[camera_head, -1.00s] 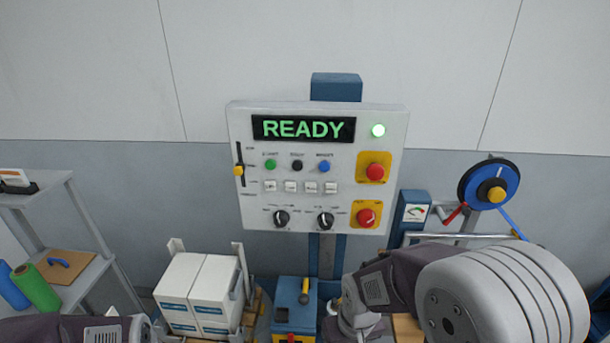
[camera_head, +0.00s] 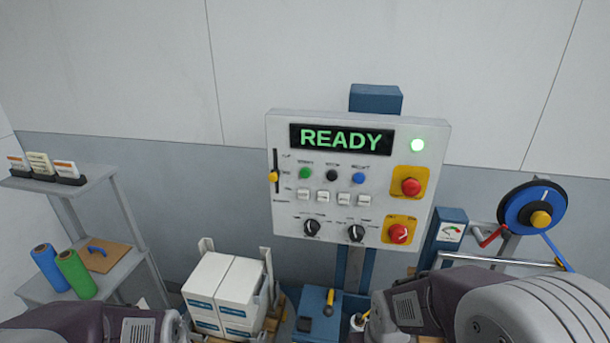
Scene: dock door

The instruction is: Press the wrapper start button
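The white control panel (camera_head: 362,215) stands upright on a blue post in the middle of the head view. Two red mushroom buttons on yellow plates sit at the right, an upper one (camera_head: 411,187) and a lower one (camera_head: 399,233). My arm links show at the bottom left and bottom right; neither gripper is in view.
A grey shelf (camera_head: 95,190) at left holds blue and green rolls (camera_head: 76,275). White boxes (camera_head: 226,290) stand below the panel, beside a blue box (camera_head: 318,312). A blue reel (camera_head: 532,209) and a gauge (camera_head: 450,233) are at right. The space before the panel's face is clear.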

